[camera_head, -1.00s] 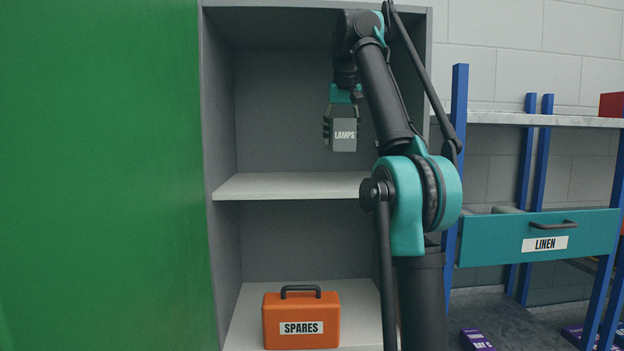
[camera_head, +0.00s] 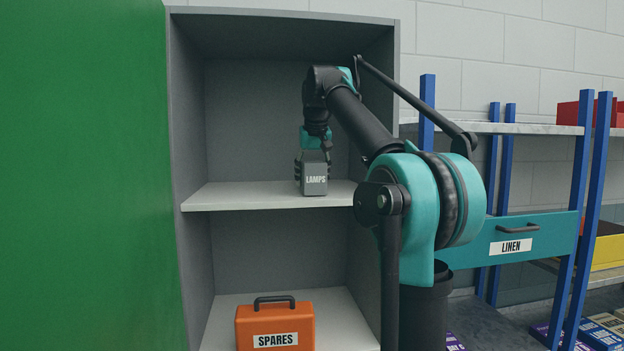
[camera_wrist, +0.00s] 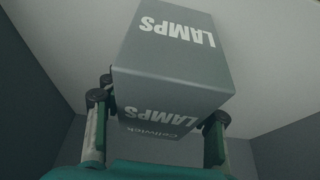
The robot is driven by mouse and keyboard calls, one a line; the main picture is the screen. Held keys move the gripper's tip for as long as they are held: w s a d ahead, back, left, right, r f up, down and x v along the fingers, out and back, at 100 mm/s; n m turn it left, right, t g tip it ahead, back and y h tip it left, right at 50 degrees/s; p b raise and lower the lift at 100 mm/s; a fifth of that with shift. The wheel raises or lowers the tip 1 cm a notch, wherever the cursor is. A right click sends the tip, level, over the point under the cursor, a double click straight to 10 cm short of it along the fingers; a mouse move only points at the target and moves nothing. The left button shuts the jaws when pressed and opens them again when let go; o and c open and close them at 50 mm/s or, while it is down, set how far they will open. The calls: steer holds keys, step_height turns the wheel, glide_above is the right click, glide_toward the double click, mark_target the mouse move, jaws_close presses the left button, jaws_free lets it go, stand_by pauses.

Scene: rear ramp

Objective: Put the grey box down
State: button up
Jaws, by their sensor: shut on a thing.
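The grey box (camera_head: 314,186), labelled LAMPS, is upright at the upper white shelf (camera_head: 240,197) of the grey cabinet, near the shelf's front edge. Its bottom looks level with the shelf surface, but I cannot tell whether it touches. My gripper (camera_head: 313,165) comes from above, its fingers closed on the box's sides. In the wrist view the grey box (camera_wrist: 175,65) fills the middle, between the two fingers of my gripper (camera_wrist: 158,118). The pale shelf (camera_wrist: 270,50) lies behind it.
An orange SPARES case (camera_head: 275,325) stands on the lower shelf. A green panel (camera_head: 80,180) closes off the left. To the right are a blue-posted rack with a teal LINEN drawer (camera_head: 520,238) and a red bin (camera_head: 590,114). The upper shelf is bare left of the box.

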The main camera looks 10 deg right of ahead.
steer(key=shift+f, duration=0.15)
steer(key=o, duration=1.4)
steer(key=v, duration=1.2)
